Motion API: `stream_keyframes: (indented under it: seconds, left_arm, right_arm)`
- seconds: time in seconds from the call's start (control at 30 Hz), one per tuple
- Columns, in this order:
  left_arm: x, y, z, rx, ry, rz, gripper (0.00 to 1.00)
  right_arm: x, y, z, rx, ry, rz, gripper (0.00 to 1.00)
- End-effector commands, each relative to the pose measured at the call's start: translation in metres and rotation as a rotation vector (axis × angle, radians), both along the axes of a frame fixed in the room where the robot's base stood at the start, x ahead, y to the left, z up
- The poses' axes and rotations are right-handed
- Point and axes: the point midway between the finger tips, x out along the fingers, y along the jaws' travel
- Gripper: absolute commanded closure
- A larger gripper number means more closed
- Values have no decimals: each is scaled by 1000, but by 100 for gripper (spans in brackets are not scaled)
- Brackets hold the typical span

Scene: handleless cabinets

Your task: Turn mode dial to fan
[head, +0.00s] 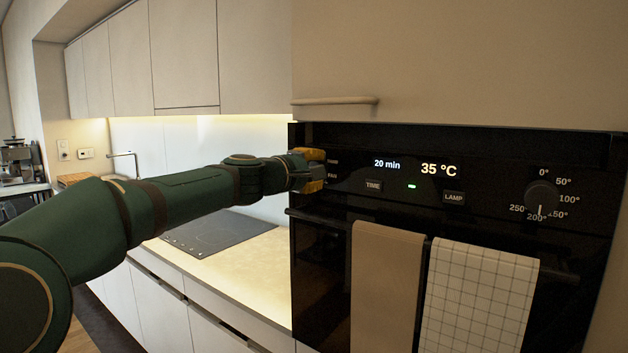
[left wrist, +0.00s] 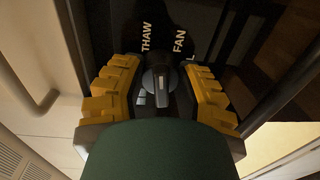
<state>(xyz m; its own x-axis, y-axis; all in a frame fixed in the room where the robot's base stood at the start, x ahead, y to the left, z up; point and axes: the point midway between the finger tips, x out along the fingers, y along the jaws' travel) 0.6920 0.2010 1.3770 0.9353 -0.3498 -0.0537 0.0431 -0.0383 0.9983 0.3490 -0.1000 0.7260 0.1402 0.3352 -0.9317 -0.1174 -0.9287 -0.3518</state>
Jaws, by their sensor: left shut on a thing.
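The oven's black control panel (head: 470,175) fills the right half of the head view. The mode dial (left wrist: 160,80) is a small dark round knob between my finger pads in the left wrist view. The labels THAW (left wrist: 146,38) and FAN (left wrist: 179,41) stand just above it there. A pale mark shows on the dial's lower part; which label it points to I cannot tell. My left gripper (head: 316,171), with yellow pads, is shut on the dial at the panel's left end and hides it in the head view. My right gripper is not in view.
The temperature dial (head: 542,198) is at the panel's right. TIME (head: 373,185) and LAMP (head: 453,198) buttons lie between, under a lit display. A brown towel (head: 385,285) and a checked towel (head: 480,300) hang on the oven handle. A counter with a hob (head: 218,235) is left.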

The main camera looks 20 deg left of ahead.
Motion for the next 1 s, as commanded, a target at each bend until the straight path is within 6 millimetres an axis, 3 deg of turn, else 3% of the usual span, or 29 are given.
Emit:
stream_keyframes:
  seconds: [0.5,1.0]
  left_arm:
    - [0,0,1,434,-163,3,100]
    - [-1,0,3,641,-239,3,100]
  right_arm:
    - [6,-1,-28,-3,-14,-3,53]
    - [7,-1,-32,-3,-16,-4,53]
